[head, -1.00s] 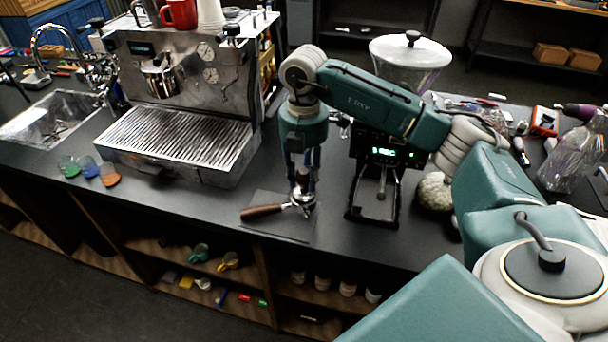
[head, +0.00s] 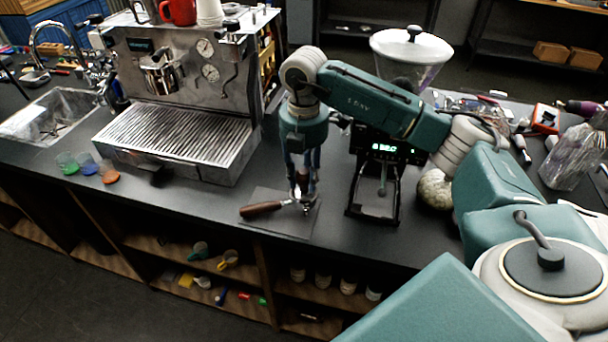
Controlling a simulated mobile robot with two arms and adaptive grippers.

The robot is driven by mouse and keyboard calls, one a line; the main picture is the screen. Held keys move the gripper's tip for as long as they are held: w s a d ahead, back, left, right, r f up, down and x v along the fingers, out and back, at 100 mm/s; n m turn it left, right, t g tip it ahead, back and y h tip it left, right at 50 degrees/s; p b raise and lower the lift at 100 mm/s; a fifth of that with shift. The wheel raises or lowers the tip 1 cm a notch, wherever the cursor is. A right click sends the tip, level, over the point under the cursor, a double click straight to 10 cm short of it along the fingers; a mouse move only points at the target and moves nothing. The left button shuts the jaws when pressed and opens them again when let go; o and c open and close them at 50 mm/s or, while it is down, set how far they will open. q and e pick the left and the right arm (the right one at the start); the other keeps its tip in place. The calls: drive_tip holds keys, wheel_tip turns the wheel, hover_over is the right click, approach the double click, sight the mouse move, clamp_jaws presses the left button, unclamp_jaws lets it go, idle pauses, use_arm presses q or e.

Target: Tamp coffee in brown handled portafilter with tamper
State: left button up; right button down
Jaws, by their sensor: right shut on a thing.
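The brown handled portafilter (head: 264,209) lies on a dark square mat (head: 290,226) near the front edge of the counter. Its handle points left and its metal basket is at the right end. My right gripper (head: 303,190) points straight down over the basket, shut on the tamper (head: 302,181). Only a brown part of the tamper shows between the fingers. Its base is at the basket, and I cannot tell how deep it sits. The coffee in the basket is hidden. My left gripper is not in view.
An espresso machine (head: 185,95) with a drip tray stands to the left. A grinder (head: 378,170) with a clear hopper stands just right of the mat. Several small coloured cups (head: 88,166) stand at the left. The counter between machine and mat is clear.

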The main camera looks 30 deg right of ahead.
drive_tip(key=shift+f+b, duration=0.3)
drive_tip(key=shift+f, duration=0.2)
idle(0.3)
drive_tip(key=shift+s+f, duration=0.1)
drive_tip(key=shift+f, duration=0.1)
idle(0.6)
drive_tip(key=shift+r, duration=0.1)
drive_tip(key=shift+r+p, duration=0.7)
drive_tip(key=shift+r, duration=0.25)
drive_tip(key=shift+r+p, duration=2.05)
drive_tip(key=shift+r, duration=1.05)
